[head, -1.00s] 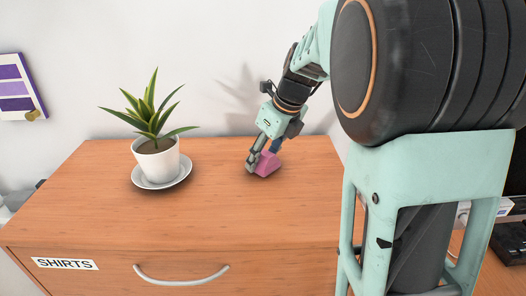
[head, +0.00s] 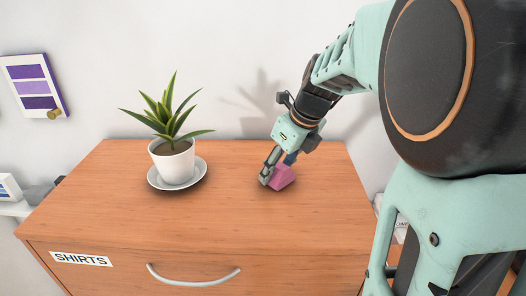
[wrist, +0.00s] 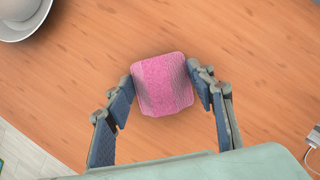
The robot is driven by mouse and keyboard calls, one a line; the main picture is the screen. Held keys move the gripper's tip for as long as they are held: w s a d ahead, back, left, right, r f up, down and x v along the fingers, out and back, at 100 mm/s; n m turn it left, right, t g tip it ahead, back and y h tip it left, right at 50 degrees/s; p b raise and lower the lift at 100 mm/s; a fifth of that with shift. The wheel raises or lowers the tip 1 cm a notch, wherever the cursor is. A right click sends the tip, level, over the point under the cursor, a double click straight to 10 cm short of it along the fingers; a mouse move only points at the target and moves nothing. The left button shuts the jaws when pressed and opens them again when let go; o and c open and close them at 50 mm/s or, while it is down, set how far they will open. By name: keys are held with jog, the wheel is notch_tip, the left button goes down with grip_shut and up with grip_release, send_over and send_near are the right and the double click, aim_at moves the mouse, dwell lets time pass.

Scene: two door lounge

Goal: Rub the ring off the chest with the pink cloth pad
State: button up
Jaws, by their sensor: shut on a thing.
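The pink cloth pad (head: 283,177) is a small block held in my gripper (head: 274,174), low over the chest top or on it; I cannot tell if it touches. In the wrist view the pad (wrist: 162,85) sits squarely between both fingers, which are shut on its sides. The wooden chest (head: 230,215) has a drawer labelled SHIRTS with a curved handle. No ring mark shows on the bare wood in either view; the patch under the pad and gripper is hidden.
A potted plant (head: 173,165) stands on a white saucer (head: 194,182) on the left of the chest top; the saucer's edge (wrist: 40,25) shows in the wrist view. The wood between plant and gripper is clear. The wall is close behind.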

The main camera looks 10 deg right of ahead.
jog(key=shift+w+d+f, duration=0.1)
jog(key=shift+w+d, duration=0.25)
jog(key=shift+w, duration=1.3)
jog(key=shift+w+d+r, duration=0.1)
jog(key=shift+w+d, duration=0.25)
jog(key=shift+w, duration=1.35)
jog(key=shift+w+d+f, duration=0.1)
jog(key=shift+w+d, duration=0.25)
jog(key=shift+w, duration=1.3)
jog(key=shift+r, duration=3.1)
notch_tip(320, 180, up, 3)
